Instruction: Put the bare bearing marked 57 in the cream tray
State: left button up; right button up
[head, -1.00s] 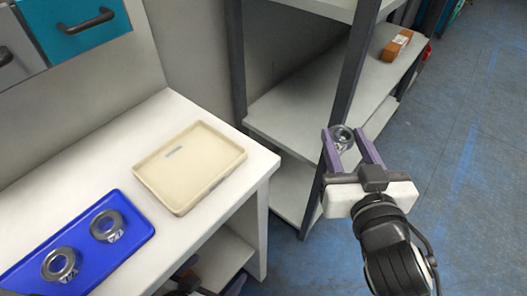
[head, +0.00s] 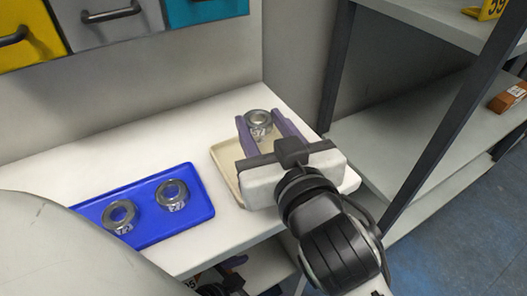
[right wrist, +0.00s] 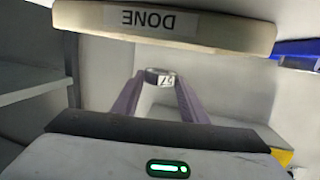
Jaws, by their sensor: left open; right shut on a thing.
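My right gripper (head: 265,128) is shut on a bare metal bearing (head: 258,119) with a white label. In the right wrist view the bearing (right wrist: 155,77) sits between the purple fingertips, and its label seems to read 57. In the head view it overlaps the back of the cream tray (head: 223,165); its height above the tray is unclear. The gripper hides much of the tray. The tray's wall (right wrist: 85,20), with an upside-down DONE label, crosses the top of the wrist view. My left gripper (head: 232,268) is open, low by the table's front, partly hidden.
A blue tray (head: 150,232) left of the cream tray holds two labelled bearings (head: 120,217) (head: 172,195). Drawers (head: 100,18) are above the white table (head: 60,175). A grey shelf unit (head: 385,125) with a brown box (head: 508,97) stands to the right.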

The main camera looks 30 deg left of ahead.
aim_at(262, 149)
jog(key=shift+f, duration=0.5)
notch_tip(262, 149, down, 4)
jog(key=shift+f+b, duration=0.1)
jog(key=shift+b, duration=0.4)
